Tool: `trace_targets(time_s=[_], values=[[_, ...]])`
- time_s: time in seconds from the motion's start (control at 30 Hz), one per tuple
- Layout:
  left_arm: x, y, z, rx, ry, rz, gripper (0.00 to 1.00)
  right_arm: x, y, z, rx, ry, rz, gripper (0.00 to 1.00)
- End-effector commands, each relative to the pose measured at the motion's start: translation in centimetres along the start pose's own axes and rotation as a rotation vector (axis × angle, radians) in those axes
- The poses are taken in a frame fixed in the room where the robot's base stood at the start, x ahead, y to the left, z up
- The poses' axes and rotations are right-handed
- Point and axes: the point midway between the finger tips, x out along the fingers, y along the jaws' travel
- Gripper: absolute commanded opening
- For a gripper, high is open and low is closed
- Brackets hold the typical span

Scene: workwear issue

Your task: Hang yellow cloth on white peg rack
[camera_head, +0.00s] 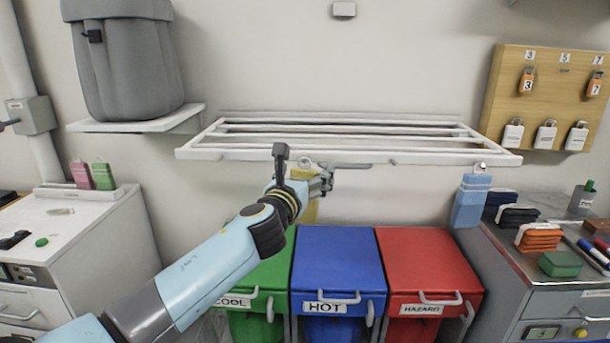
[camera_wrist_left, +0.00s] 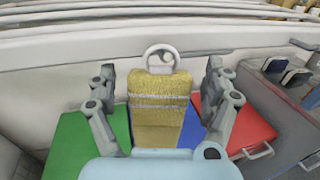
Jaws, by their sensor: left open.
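The yellow cloth (camera_wrist_left: 160,100) has pale stripes and a ring (camera_wrist_left: 160,57) at its top. In the head view the cloth (camera_head: 311,212) shows partly behind my left gripper (camera_head: 326,178), just below the front rail of the white peg rack (camera_head: 240,155). The ring sits at the rail; I cannot tell for certain whether it is around a peg. In the left wrist view the cloth hangs upright between the two spread fingers, with a gap on each side. My left gripper is open. My right gripper is not in view.
A blue cloth (camera_head: 471,202) hangs from the rack's right end. Green (camera_head: 265,270), blue (camera_head: 338,262) and red (camera_head: 425,262) lidded bins stand below. A grey bin (camera_head: 125,60) sits on a shelf at left. Cabinets flank both sides.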

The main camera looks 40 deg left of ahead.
Motion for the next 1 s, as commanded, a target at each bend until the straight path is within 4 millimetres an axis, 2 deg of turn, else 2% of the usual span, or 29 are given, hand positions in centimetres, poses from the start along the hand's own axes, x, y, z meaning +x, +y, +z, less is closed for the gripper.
trace_targets(time_s=[0.17, 0.27, 0.6, 0.7, 0.83, 1.0], values=[[-0.4, 0.0, -0.1, 0.0, 0.001, 0.0, 0.84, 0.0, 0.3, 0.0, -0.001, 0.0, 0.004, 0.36], [-1.6, 0.0, -0.2, 0.0, 0.002, -0.001, 0.84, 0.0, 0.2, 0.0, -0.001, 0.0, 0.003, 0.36], [-8.9, 0.0, -0.1, -0.001, 0.002, -0.001, 0.84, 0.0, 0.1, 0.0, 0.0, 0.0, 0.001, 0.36], [-10.5, 0.0, -0.1, 0.001, 0.002, 0.0, 0.84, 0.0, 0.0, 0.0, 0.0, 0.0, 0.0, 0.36], [-11.7, 0.0, -0.1, 0.0, 0.001, 0.0, 0.84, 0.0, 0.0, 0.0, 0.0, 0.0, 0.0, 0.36], [-12.1, 0.0, 0.0, 0.0, 0.0, 0.0, 0.84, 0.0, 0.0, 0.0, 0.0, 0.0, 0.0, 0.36]])
